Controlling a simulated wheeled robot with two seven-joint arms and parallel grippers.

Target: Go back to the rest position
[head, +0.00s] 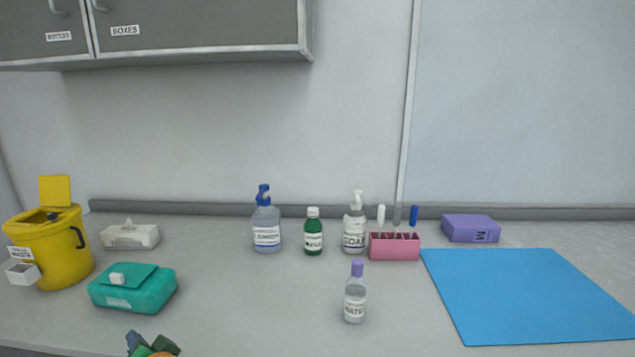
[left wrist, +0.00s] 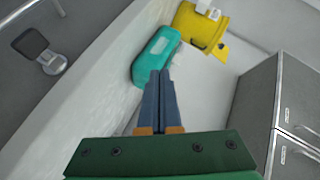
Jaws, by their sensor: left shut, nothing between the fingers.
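My left gripper (left wrist: 160,84) is shut and empty. Its two blue fingers lie together in the left wrist view, pointing towards the teal wipes pack (left wrist: 153,55). In the head view only a small part of the left gripper (head: 138,341) shows at the bottom edge, in front of the table's near edge and below the teal pack (head: 132,288). My right gripper is in neither view.
On the table stand a yellow waste bin (head: 56,247), a tissue box (head: 130,235), a blue-topped bottle (head: 266,222), a green bottle (head: 313,235), a soap bottle (head: 354,227), a pink holder (head: 394,246), a purple box (head: 470,228), a purple-capped bottle (head: 355,293) and a blue mat (head: 525,295).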

